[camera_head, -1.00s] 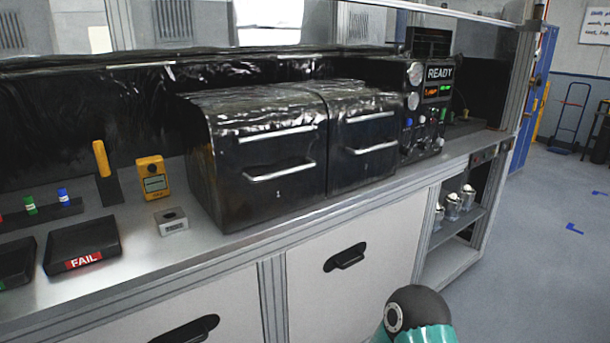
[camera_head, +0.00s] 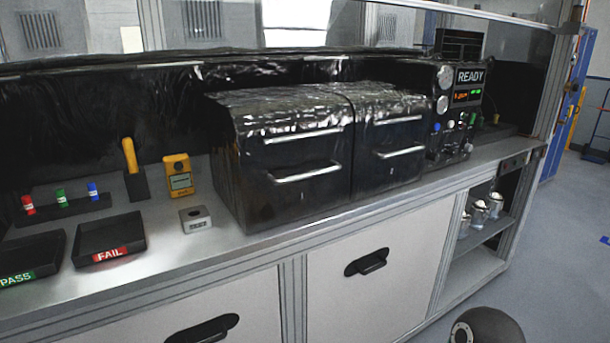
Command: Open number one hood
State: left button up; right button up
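Two black hoods stand side by side on the bench in the head view, both closed. The left hood (camera_head: 262,165) is the larger in view, with a silver strip near its top and a silver bar handle (camera_head: 304,172) lower on its front. A small mark under the handle looks like a 1, but it is too small to be sure. The right hood (camera_head: 405,170) has a similar strip and handle (camera_head: 400,152). Neither of my grippers is in view. A dark rounded part at the bottom right seems to be part of my own arm.
A control panel (camera_head: 469,77) reading READY stands right of the hoods. Left of them are a yellow meter (camera_head: 180,177), a small grey block (camera_head: 196,219), a FAIL tray (camera_head: 112,232) and a PASS tray (camera_head: 30,256). The bench front before the hoods is clear.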

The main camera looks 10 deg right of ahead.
aim_at(281, 155)
jog(key=i, duration=0.95)
